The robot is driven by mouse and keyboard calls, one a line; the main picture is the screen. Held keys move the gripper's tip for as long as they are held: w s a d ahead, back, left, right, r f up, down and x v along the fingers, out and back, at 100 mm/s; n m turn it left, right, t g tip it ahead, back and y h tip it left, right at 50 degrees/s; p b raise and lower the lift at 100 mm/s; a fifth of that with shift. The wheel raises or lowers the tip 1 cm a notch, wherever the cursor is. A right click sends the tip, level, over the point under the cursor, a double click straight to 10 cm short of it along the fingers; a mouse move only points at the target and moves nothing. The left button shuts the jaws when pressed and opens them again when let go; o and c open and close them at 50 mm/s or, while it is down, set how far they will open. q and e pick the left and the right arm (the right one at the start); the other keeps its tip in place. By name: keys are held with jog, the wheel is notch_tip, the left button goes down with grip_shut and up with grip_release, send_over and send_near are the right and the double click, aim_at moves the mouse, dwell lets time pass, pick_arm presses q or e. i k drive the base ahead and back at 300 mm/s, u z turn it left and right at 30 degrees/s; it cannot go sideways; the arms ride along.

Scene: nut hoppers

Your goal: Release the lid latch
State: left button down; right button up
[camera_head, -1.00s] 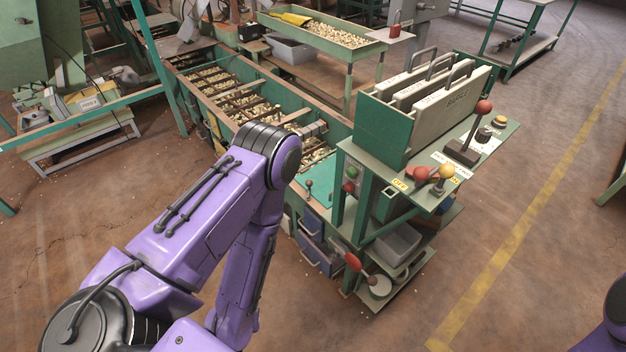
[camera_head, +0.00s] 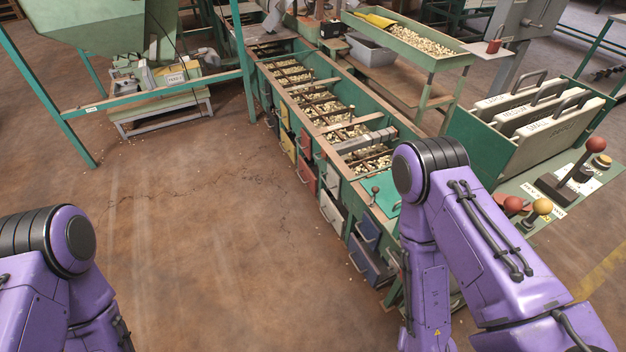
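I cannot pick out the lid latch with certainty. The long green hopper bench (camera_head: 327,150) runs from the back to the near right, its open bays filled with nuts. A small lever with a red knob (camera_head: 375,190) stands on a teal plate (camera_head: 387,202) at its near end; I cannot tell if this is the latch. My purple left arm shows at the left edge and my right arm crosses in front of the bench's near end. Both grippers are out of view, so their state does not show.
Panels in a green rack (camera_head: 477,138) stand at right, beside a red-knobbed lever (camera_head: 596,144) and yellow knob (camera_head: 542,206). A nut tray (camera_head: 440,62) stands behind. A green machine frame (camera_head: 243,75) is at back left. The floor (camera_head: 220,240) between my arms is clear.

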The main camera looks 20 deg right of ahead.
aim_at(374, 190)
jog(key=u, duration=0.35)
jog(key=i, duration=1.6)
jog(key=z, duration=3.45)
jog(key=i, duration=0.5)
